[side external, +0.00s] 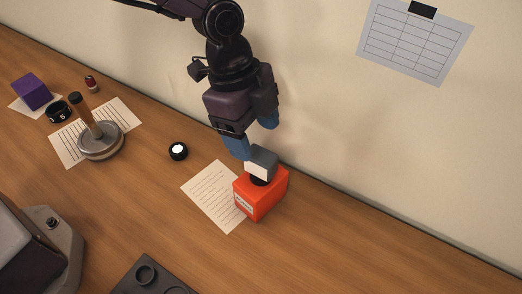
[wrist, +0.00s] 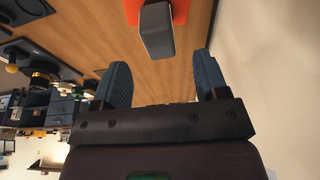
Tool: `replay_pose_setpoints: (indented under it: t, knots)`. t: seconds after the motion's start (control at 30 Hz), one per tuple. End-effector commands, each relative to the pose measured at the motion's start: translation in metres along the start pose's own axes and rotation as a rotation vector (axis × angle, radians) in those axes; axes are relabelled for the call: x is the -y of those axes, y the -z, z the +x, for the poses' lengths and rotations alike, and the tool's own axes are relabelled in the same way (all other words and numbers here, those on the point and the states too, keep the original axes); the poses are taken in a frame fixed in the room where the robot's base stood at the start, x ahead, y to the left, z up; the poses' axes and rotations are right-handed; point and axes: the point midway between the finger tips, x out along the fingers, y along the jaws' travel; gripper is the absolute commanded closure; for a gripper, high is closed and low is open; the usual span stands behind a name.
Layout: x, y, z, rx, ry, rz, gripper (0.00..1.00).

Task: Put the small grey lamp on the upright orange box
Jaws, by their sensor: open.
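The small grey lamp (side external: 263,161), a grey block with a pale front face, sits on top of the orange box (side external: 262,196); a dark round part shows beneath it. The box stands upright on the table against a printed sheet. My gripper (side external: 254,138) is just above and behind the lamp, its blue fingers spread. In the wrist view, my gripper (wrist: 160,62) is open and empty, with the lamp (wrist: 157,32) beyond the fingertips and apart from them. Part of the orange box (wrist: 180,9) shows behind the lamp at the top edge.
The wall is close behind.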

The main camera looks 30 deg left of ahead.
Motion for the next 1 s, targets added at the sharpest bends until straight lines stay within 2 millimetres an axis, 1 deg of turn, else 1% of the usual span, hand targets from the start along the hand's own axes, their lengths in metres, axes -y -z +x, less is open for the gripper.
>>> replay_pose_setpoints:
  t: [0.03, 0.1, 0.23, 0.3, 0.4, 0.63, 0.67, 0.73, 0.77, 0.87, 0.9, 0.97, 1.0]
  knots:
    - [0.001, 0.000, -0.012, -0.002, 0.004, 0.000, 0.33]
    - [0.001, 0.000, -0.025, -0.001, 0.004, -0.001, 0.33]
    - [0.000, 0.000, -0.043, -0.001, 0.001, -0.001, 0.33]
    - [0.000, 0.000, -0.048, -0.001, 0.001, -0.001, 0.33]
    - [0.000, 0.000, -0.052, 0.000, -0.001, -0.001, 0.33]
    - [0.000, 0.000, -0.054, 0.000, 0.000, -0.003, 0.33]
    - [0.000, -0.001, -0.056, 0.002, 0.004, -0.008, 0.33]
    - [-0.001, -0.007, -0.066, 0.009, 0.022, -0.040, 0.33]
    - [-0.002, -0.012, -0.073, 0.014, 0.035, -0.063, 0.33]
    - [-0.008, -0.035, -0.108, 0.035, 0.101, -0.190, 0.33]
    - [-0.013, -0.047, -0.125, 0.044, 0.136, -0.260, 0.33]
    - [-0.024, -0.068, -0.150, 0.054, 0.191, -0.379, 0.33]
    - [-0.032, -0.082, -0.166, 0.056, 0.228, -0.462, 0.33]
